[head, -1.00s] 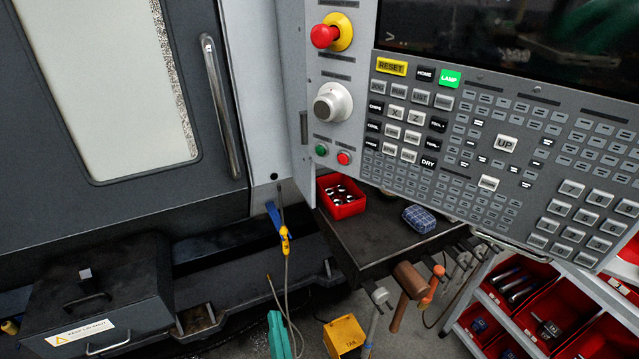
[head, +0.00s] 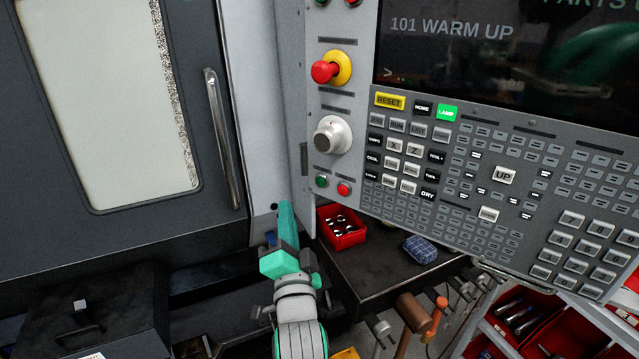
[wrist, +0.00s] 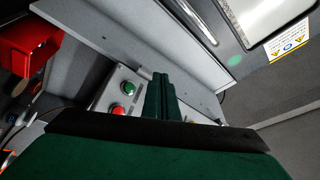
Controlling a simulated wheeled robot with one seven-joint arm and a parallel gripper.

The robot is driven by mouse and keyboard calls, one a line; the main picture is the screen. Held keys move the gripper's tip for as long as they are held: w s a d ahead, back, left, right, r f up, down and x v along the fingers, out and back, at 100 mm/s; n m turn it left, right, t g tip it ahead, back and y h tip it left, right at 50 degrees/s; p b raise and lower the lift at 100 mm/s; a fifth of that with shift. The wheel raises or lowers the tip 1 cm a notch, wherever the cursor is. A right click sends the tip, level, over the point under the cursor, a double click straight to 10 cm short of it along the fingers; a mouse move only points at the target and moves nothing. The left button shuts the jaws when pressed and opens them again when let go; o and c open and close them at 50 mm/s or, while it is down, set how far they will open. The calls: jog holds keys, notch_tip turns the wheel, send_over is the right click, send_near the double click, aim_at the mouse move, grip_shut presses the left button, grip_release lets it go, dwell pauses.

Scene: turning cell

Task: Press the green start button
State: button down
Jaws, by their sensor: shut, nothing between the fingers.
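The green start button (head: 321,181) sits at the lower left of the grey control panel in the head view, left of a round red button (head: 343,189). In the wrist view the green button (wrist: 129,87) lies just left of my fingers, with the red button (wrist: 117,110) below it. My gripper (head: 285,208) is teal and shut, with nothing held. In the head view its tips point up, below and left of the green button. In the wrist view the shut fingers (wrist: 161,88) reach toward the panel beside the button. I see no contact with the button.
A red emergency stop (head: 325,71) and a grey knob (head: 332,135) are above on the panel. A red bin (head: 341,237) and a blue checked cloth (head: 420,249) are on the dark bench below. The machine door handle (head: 221,140) stands to the left.

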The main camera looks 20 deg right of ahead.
aim_at(321, 182)
dwell(0.3)
jog(key=w+d, duration=0.4)
jog(key=d, duration=0.3)
jog(key=shift+w+d, duration=0.25)
jog(key=shift+w, duration=0.15)
jog(key=shift+w, duration=0.1)
dwell(0.4)
jog(key=shift+s+d, duration=0.1)
jog(key=shift+s, duration=0.1)
jog(key=shift+w, duration=0.1)
dwell(1.0)
